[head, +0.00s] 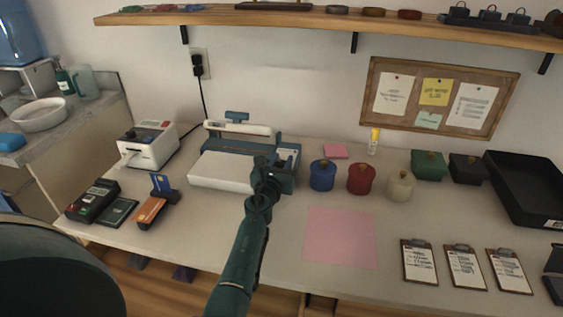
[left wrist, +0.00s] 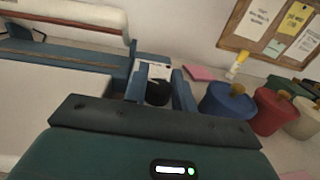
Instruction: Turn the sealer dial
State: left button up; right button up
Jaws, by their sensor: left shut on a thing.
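The sealer (head: 262,142) is a blue machine with a white raised arm (head: 238,128), standing at the back of the table left of the middle. Its dial (left wrist: 158,93) is a dark round knob on the right part of the machine, below a pale label panel (left wrist: 157,71). My left gripper (head: 283,176) reaches to the front right of the sealer. In the left wrist view its two blue fingers stand on either side of the dial, and it is shut on the dial. In the head view the gripper hides the dial. My right gripper is not in view.
Blue (head: 322,176), red (head: 361,180) and cream (head: 400,187) lidded pots stand just right of my gripper. A label printer (head: 150,147) and card readers are at left. A pink sheet (head: 340,237) lies at front right.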

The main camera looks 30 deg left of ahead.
pick_arm(q)
jog(key=n+g+y, duration=0.1)
jog(key=y, duration=0.1)
jog(key=n+y+b, duration=0.1)
jog(key=n+y, duration=0.1)
jog(key=y, duration=0.1)
jog(key=shift+g, duration=0.4)
jog(key=shift+n+g+y+b, duration=0.4)
jog(key=shift+n+y+b, duration=0.05)
jog(key=shift+n+y, duration=0.25)
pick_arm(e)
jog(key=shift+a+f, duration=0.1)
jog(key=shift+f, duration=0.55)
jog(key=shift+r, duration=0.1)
pick_arm(q)
jog(key=o, duration=1)
